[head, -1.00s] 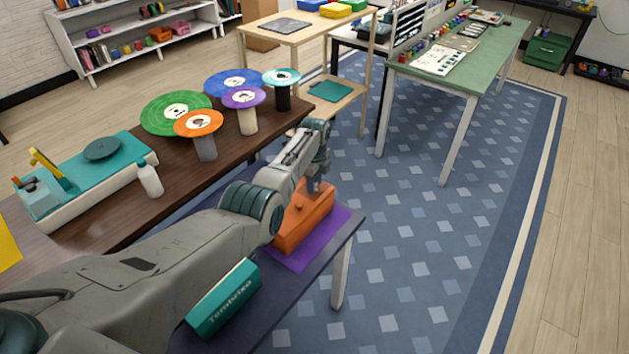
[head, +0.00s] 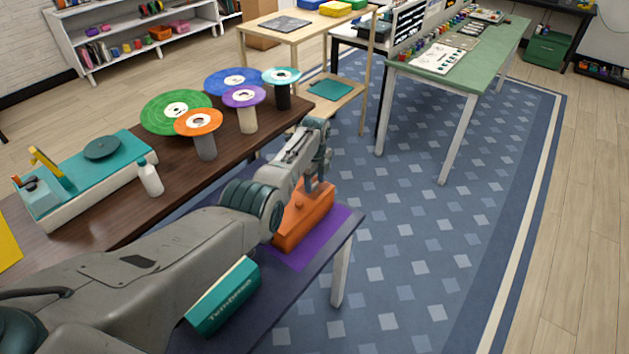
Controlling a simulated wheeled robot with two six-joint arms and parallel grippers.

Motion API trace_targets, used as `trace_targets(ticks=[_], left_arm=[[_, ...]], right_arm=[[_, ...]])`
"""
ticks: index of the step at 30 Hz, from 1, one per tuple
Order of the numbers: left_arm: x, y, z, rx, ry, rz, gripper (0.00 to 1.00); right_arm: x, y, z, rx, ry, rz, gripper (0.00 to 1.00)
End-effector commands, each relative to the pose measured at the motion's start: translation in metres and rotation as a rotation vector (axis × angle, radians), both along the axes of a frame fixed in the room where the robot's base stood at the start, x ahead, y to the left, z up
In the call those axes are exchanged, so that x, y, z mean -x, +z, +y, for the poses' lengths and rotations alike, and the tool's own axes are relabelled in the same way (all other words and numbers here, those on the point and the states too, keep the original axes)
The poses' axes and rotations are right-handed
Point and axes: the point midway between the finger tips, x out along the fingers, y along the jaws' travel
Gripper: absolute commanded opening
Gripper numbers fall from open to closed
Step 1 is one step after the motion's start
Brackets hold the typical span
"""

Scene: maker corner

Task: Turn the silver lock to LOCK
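An orange box (head: 300,226) sits on a purple mat (head: 331,237) on the dark table in front of me. My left arm reaches over it from the left. My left gripper (head: 313,184) points down at the far end of the box, at or just above its top. Its fingers are small and partly hidden by the wrist, so I cannot tell whether they are open or shut. I cannot make out a silver lock; the arm covers part of the box. My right gripper is not in view.
A teal box (head: 222,298) with lettering lies under my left forearm. On the brown table (head: 185,168) stand several record-like discs on posts, a white bottle (head: 150,179) and a teal record player (head: 125,150). The patterned rug (head: 420,230) to the right is clear.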

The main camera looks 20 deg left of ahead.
Motion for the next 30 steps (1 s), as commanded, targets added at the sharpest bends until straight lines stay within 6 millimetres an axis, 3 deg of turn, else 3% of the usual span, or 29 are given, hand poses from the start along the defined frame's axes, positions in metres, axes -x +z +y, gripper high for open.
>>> trace_targets(ticks=[13, 30], left_arm=[[0.0, 0.008, 0.0, -0.001, 0.001, 0.0, 0.56], [-0.001, 0.1, 0.0, 0.0, 0.0, -0.002, 0.56]], right_arm=[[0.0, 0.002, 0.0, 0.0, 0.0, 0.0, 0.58], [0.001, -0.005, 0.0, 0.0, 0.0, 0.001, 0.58]])
